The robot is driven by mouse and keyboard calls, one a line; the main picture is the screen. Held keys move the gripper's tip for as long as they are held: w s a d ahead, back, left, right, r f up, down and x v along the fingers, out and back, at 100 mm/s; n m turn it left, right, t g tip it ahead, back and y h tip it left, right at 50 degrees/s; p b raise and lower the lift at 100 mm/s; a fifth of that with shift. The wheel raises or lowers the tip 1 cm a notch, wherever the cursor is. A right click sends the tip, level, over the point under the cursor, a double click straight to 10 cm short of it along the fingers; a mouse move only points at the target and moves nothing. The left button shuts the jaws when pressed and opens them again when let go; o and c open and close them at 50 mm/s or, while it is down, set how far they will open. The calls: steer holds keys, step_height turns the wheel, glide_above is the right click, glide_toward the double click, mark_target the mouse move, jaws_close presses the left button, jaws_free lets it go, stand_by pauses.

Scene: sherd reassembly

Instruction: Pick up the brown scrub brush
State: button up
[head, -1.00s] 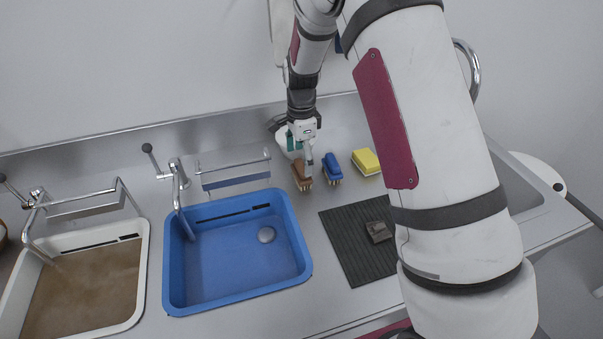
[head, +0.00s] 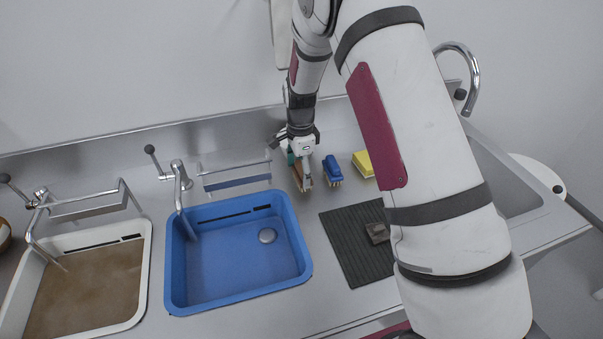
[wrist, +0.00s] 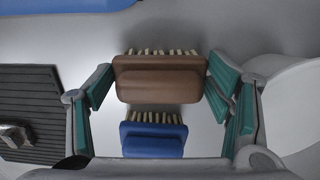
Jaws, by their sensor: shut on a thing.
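The brown scrub brush (wrist: 160,78) lies between the two teal-padded fingers of my gripper (wrist: 158,84) in the wrist view, its pale bristles along the upper edge. My gripper is shut on it, one finger at each end. In the head view my gripper (head: 304,178) reaches down behind the blue basin and hides much of the brown brush (head: 298,174). I cannot tell whether the brush still touches the counter.
A blue brush (head: 332,168) stands just right of the brown one, with a yellow sponge (head: 362,163) beyond it. A blue basin (head: 303,262) is to the left. A black ribbed mat (head: 345,245) holds a small dark piece (head: 377,233).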

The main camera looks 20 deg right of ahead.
mark_target(300, 167)
steer(key=shift+r, duration=0.1)
steer(key=shift+r, duration=0.5)
step_height(300, 167, up, 2)
steer(key=shift+w+r+b, duration=0.1)
steer(key=shift+r+b, duration=0.1)
steer(key=shift+b, duration=0.15)
steer(key=s, duration=0.5)
steer(key=s+d+r, duration=0.1)
steer(key=s, duration=0.4)
steer(key=s+d, duration=0.1)
steer(key=s, duration=0.5)
steer(key=shift+d+r, duration=0.1)
steer(key=shift+r, duration=0.1)
steer(key=o, duration=0.3)
steer(key=shift+c, duration=0.7)
